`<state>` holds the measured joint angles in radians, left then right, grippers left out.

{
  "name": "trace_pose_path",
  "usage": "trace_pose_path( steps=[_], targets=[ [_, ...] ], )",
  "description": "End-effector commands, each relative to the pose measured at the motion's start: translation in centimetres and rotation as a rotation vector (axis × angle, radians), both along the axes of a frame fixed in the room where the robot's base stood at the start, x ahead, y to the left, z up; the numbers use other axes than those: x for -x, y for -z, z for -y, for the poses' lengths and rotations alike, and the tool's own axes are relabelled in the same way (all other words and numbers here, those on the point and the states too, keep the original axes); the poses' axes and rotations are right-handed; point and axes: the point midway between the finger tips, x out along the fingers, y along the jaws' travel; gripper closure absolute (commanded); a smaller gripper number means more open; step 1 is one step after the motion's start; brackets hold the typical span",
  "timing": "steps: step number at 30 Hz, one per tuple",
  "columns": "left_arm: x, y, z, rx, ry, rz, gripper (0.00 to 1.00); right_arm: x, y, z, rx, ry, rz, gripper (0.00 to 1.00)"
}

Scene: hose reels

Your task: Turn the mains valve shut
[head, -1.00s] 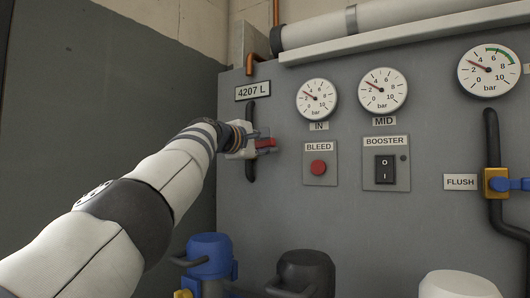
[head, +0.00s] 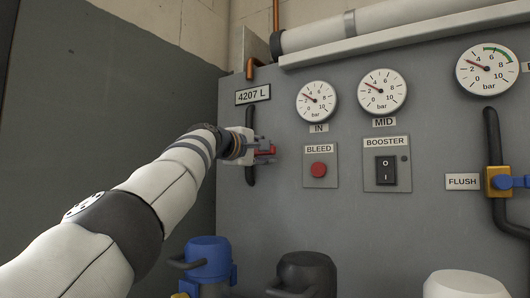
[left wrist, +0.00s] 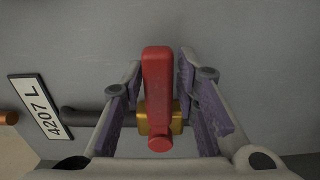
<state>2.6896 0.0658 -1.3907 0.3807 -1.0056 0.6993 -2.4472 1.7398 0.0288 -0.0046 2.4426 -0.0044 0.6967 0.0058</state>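A valve with a red lever handle (head: 265,153) sits on the vertical black pipe (head: 250,174) under the 4207 L plate; no mains label shows. In the left wrist view the red handle (left wrist: 158,85) reaches out from a brass body (left wrist: 174,118), crosswise to the pipe (left wrist: 82,115). My left gripper (head: 266,144) is at this valve. In the left wrist view its two purple-padded fingers (left wrist: 160,75) stand open on either side of the handle, with a small gap at each side. My right gripper is out of view.
The grey panel carries the 4207 L plate (head: 253,95), a BLEED button (head: 318,169), a BOOSTER switch (head: 386,169) and several gauges. A FLUSH valve with a blue handle (head: 511,182) is at right. Blue (head: 209,257) and black (head: 306,272) capped units stand below.

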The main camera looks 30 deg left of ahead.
Motion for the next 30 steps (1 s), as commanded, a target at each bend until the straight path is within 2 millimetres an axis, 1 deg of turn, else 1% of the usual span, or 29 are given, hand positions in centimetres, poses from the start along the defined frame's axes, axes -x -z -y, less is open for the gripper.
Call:
trace_pose_path(
  steps=[11,16,20,23,30],
  targets=[
    [0.1,-0.1,0.0,0.004,0.0,0.0,0.6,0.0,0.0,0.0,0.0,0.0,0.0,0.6],
    [1.2,-0.2,-0.1,0.009,-0.002,-0.005,0.6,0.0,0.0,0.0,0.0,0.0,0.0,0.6],
    [2.8,-0.1,-0.1,0.007,-0.001,-0.001,0.6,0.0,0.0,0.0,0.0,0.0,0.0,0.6],
    [4.6,-0.2,-0.3,0.004,-0.001,0.001,0.6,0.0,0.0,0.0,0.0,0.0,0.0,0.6],
    [9.5,-0.1,-0.6,0.003,0.0,0.004,0.6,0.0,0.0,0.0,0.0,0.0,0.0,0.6]
  ],
)
